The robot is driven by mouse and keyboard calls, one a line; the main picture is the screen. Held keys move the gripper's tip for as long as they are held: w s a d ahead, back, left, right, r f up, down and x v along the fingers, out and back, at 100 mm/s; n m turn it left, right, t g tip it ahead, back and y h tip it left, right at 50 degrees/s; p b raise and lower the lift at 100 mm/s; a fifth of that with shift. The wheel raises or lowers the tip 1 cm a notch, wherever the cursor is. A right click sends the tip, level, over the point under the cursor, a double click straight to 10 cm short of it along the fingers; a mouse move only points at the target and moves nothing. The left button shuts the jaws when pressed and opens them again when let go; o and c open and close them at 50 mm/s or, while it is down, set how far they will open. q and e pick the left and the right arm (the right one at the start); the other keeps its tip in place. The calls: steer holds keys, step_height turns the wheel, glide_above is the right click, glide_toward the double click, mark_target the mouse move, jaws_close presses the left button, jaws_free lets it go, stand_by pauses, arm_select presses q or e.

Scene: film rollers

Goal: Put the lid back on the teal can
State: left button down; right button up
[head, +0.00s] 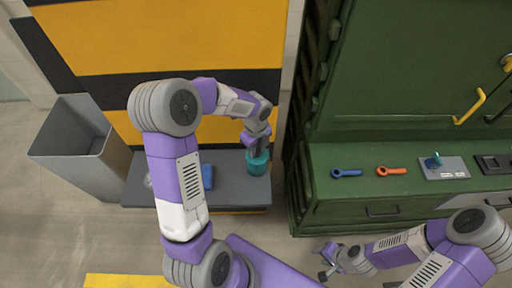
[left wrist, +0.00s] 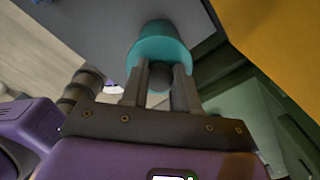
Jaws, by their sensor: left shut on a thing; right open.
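The teal can (head: 257,164) stands upright near the right end of the grey bench top. It also shows in the left wrist view (left wrist: 158,45), directly beyond my fingertips. My left gripper (head: 258,150) is right above the can, pointing down. In the left wrist view my left gripper (left wrist: 160,82) is shut on a round dark grey knob (left wrist: 160,73), which looks like the lid's knob. The lid's rim is hard to tell from the can, so I cannot tell whether the lid sits flush. My right gripper (head: 324,262) is open and empty, low in front of the green cabinet.
The grey bench top (head: 230,187) also holds a blue object (head: 207,177), partly behind my left arm. A grey bin (head: 68,150) stands at the left. The green cabinet (head: 330,205) at the right carries a blue wrench (head: 346,173) and an orange wrench (head: 391,171).

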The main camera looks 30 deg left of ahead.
arm_select(q)
steer(key=shift+c, duration=1.4)
jaws_free()
steer(key=shift+r+p, duration=3.1)
steer(key=shift+r, duration=0.4)
jaws_close()
steer(key=shift+f, duration=0.1)
